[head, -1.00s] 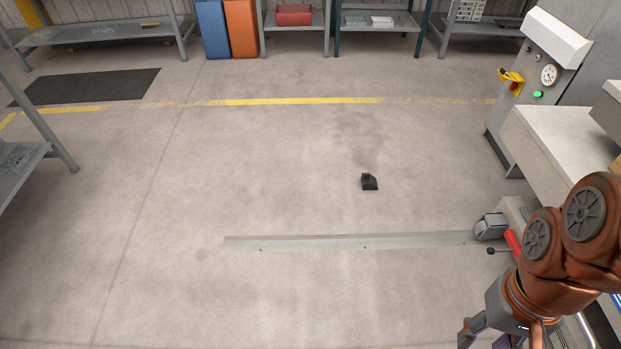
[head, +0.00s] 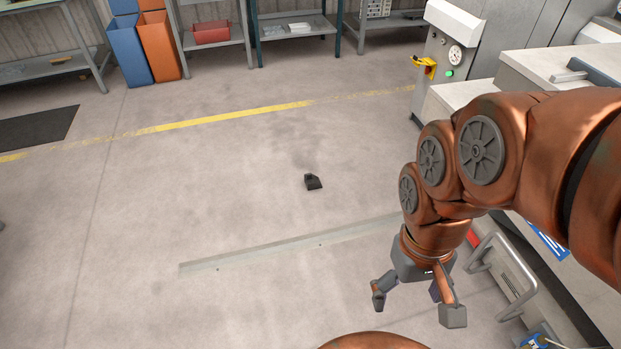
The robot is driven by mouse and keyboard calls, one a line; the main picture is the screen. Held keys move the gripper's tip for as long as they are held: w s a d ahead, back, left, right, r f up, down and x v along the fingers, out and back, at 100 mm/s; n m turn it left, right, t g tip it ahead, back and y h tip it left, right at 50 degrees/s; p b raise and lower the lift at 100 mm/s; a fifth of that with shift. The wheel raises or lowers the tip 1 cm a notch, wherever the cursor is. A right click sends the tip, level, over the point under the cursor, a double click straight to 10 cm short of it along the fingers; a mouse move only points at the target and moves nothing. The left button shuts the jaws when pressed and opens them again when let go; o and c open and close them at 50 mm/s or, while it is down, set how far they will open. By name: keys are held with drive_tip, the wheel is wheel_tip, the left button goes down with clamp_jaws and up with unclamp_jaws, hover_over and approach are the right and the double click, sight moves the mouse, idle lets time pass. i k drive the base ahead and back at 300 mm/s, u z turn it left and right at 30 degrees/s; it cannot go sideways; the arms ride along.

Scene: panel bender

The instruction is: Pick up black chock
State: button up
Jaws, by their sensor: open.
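The black chock (head: 313,181) is a small dark wedge-like block lying on the bare concrete floor, near the middle of the head view. My gripper (head: 415,306) hangs at the lower right, pointing down.
A metal floor strip (head: 290,246) runs between the chock and my gripper. A machine with a gauge and a yellow switch (head: 424,68) stands at right. Shelves and blue (head: 121,52) and orange bins (head: 159,46) line the back. Floor around the chock is clear.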

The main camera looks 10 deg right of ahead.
sight(312, 182)
drive_tip(key=u, duration=0.85)
drive_tip(key=i, duration=1.1)
drive_tip(key=u, duration=0.55)
drive_tip(key=i, duration=0.9)
drive_tip(key=z, duration=1.05)
drive_tip(key=i, duration=0.55)
drive_tip(key=z, duration=0.5)
